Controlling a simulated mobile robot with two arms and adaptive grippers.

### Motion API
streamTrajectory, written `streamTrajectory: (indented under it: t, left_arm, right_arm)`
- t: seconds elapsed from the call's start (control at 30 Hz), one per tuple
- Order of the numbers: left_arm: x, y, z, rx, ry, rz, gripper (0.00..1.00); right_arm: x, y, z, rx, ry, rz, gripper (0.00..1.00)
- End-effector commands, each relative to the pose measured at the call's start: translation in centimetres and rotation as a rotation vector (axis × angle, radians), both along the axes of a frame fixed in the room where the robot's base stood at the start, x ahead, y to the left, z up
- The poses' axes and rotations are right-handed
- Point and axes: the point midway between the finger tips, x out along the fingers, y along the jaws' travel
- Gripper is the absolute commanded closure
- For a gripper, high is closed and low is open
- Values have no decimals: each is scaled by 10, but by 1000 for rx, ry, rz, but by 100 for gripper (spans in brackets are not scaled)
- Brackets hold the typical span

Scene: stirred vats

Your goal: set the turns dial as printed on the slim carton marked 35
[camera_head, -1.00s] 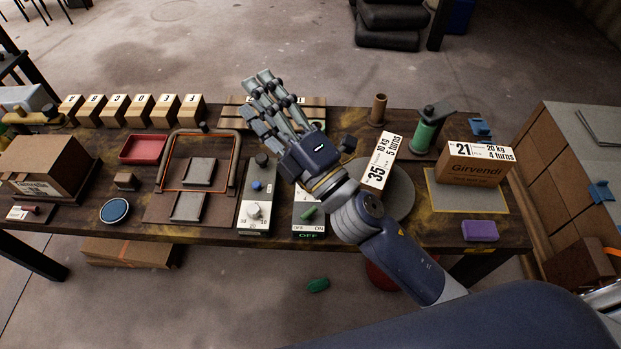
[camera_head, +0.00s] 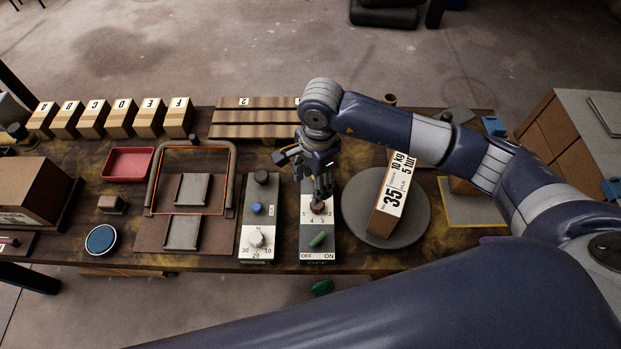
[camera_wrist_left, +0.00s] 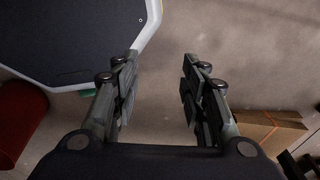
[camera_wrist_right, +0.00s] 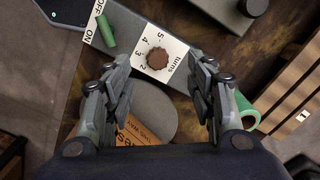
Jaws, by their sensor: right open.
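The slim carton marked 35 (camera_head: 390,205) stands on a grey round plate (camera_head: 358,228). Its white label reads 35, 10 kg and 5 turns, partly behind my right arm. The turns dial (camera_head: 317,208) is a brown ribbed knob on a white-faced panel; in the right wrist view the dial (camera_wrist_right: 157,58) shows beside the numbers 2 to 5 and the word turns. I cannot read its pointer. My right gripper (camera_head: 318,190) is open, pointing down just above the dial, with no visible grip on it. My left gripper (camera_wrist_left: 157,95) is open and empty, away from the table.
On the same panel is a green OFF/ON switch (camera_head: 318,240). A framed press (camera_head: 160,235) and red tray (camera_head: 128,163) lie farther left. My right arm crosses above the carton.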

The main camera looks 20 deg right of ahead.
Motion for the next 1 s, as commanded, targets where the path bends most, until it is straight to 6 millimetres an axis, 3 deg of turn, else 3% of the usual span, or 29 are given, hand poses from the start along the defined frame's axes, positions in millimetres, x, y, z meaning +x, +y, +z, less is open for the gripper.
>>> streamTrajectory:
  t: [0.17, 0.27, 0.43, 0.57, 0.87, 1.0]
  left_arm:
    - [16, -1, 4, -3, -21, 1, 60]
    - [3, -1, 8, -1, -4, 1, 60]
    - [-35, 1, 16, 3, 53, 1, 60]
    - [-46, 2, 21, 4, 67, 0, 60]
    - [-2, -2, 28, -2, 0, 0, 60]
    - [1, -2, 28, -3, -3, 0, 60]
  right_arm:
    - [3, -15, -7, -60, -1, 4, 49]
    - [2, -15, -20, -59, 1, 4, 49]
    - [1, -14, -52, -57, 2, 3, 49]
    - [1, -14, -76, -56, 0, 3, 49]
    - [2, -13, -106, -54, -4, 4, 49]
    - [2, -14, -108, -54, -5, 5, 49]
